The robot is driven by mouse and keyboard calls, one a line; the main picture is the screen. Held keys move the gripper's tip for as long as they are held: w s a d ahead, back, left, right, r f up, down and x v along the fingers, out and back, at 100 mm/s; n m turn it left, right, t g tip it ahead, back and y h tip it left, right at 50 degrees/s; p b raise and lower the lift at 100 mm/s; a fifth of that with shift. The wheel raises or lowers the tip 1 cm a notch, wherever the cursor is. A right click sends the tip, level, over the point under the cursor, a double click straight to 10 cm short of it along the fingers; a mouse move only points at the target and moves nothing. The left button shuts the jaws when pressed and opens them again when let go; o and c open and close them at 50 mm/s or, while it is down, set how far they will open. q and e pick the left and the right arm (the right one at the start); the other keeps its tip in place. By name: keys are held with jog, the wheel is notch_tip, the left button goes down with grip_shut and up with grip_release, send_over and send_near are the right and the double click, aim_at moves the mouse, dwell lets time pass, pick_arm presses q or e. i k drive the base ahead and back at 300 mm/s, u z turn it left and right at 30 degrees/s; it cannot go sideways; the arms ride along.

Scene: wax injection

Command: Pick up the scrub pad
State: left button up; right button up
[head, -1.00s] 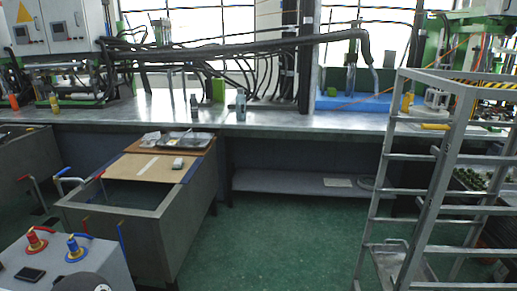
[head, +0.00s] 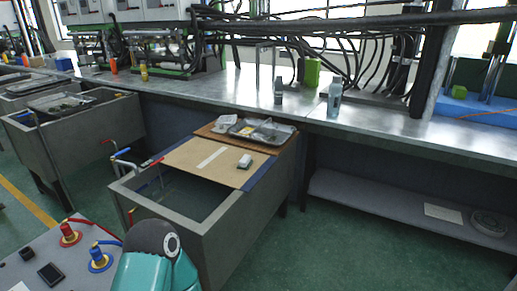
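A small white and grey block (head: 245,161) lies on the tan board (head: 203,157) over the grey sink tub. It may be the scrub pad, but it is too small to be sure. A crumpled pale item (head: 224,122) lies at the left end of the metal tray (head: 263,132) behind the board; I cannot tell what it is. Neither of my grippers is in view. Only a teal link of one of my arms shows at the bottom.
The grey tub (head: 235,222) has an open left part and raised walls. A long metal bench (head: 380,132) runs behind it, with grey bottles (head: 334,98) and a green block (head: 312,72). A low shelf (head: 390,205) is at right. Green floor is clear at the lower right.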

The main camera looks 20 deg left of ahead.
aim_at(244, 163)
jog(key=u, duration=0.15)
jog(key=i, duration=1.35)
jog(key=u, duration=0.25)
jog(key=i, duration=1)
jog(key=u, duration=0.15)
